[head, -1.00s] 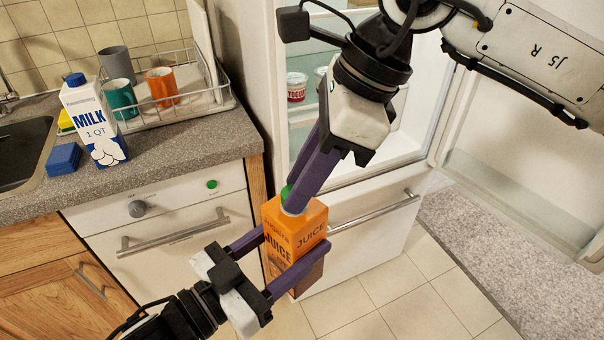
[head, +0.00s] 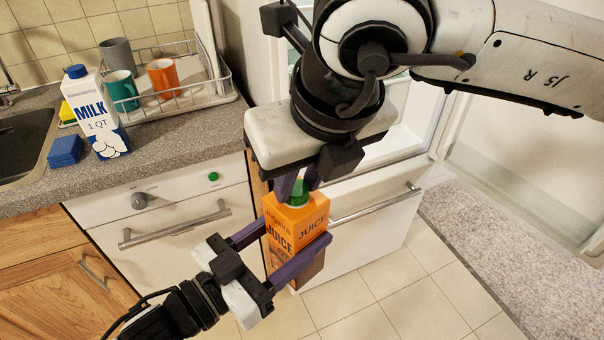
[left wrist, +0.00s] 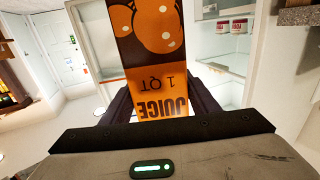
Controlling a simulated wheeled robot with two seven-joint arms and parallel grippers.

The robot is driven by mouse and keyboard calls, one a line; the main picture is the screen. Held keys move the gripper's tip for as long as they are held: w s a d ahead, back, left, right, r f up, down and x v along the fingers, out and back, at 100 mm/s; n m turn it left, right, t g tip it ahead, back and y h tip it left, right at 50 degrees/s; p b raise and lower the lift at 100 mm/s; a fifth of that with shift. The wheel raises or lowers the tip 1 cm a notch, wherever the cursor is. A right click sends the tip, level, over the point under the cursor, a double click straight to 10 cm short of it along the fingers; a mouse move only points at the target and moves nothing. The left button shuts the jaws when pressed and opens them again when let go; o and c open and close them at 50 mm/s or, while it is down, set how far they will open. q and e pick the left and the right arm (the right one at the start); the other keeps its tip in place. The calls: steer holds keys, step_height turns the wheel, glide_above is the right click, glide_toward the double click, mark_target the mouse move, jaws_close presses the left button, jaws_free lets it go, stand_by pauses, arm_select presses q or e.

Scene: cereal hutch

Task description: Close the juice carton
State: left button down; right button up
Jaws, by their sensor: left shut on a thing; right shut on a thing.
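The orange juice carton (head: 297,222) is held upright in the air in front of the fridge; it also shows in the left wrist view (left wrist: 158,84). My left gripper (head: 284,254) is shut on the carton's body, one purple finger on each side. My right gripper (head: 299,184) is above the carton and shut on the green cap (head: 298,193). The cap sits at the spout on top of the carton. Whether it is fully seated cannot be told, as the fingers partly cover it.
The counter (head: 165,150) at the left bears a milk carton (head: 95,115), a blue sponge-like block (head: 65,151) and a dish rack (head: 190,103) with several cups. The fridge door (head: 520,130) stands open at the right. A drawer handle (head: 375,203) juts out behind the carton.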

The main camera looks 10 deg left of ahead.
steer(key=m+h, duration=0.1)
steer(key=m, duration=0.3)
steer(key=a+m+t+h, duration=0.1)
steer(key=m, duration=0.1)
steer(key=shift+s+m+h, duration=0.1)
steer(key=shift+m+h, duration=0.2)
steer(key=m+h, duration=0.1)
steer(key=m, duration=0.3)
steer(key=shift+a+m+h, duration=0.15)
steer(key=shift+m+h, duration=0.25)
steer(key=m, duration=0.2)
steer(key=m+g+h, duration=0.1)
steer(key=m+h, duration=0.1)
steer(key=m, duration=0.1)
steer(key=shift+w+a+m+g, duration=0.2)
steer(key=shift+w+m+g, duration=0.1)
steer(key=shift+g, duration=0.1)
steer(key=m+g, duration=0.1)
steer(key=m, duration=0.2)
steer(key=m+g+h, duration=0.1)
steer(key=m, duration=0.2)
steer(key=shift+w+m, duration=0.2)
steer(key=shift+m, duration=0.2)
steer(key=o, duration=1)
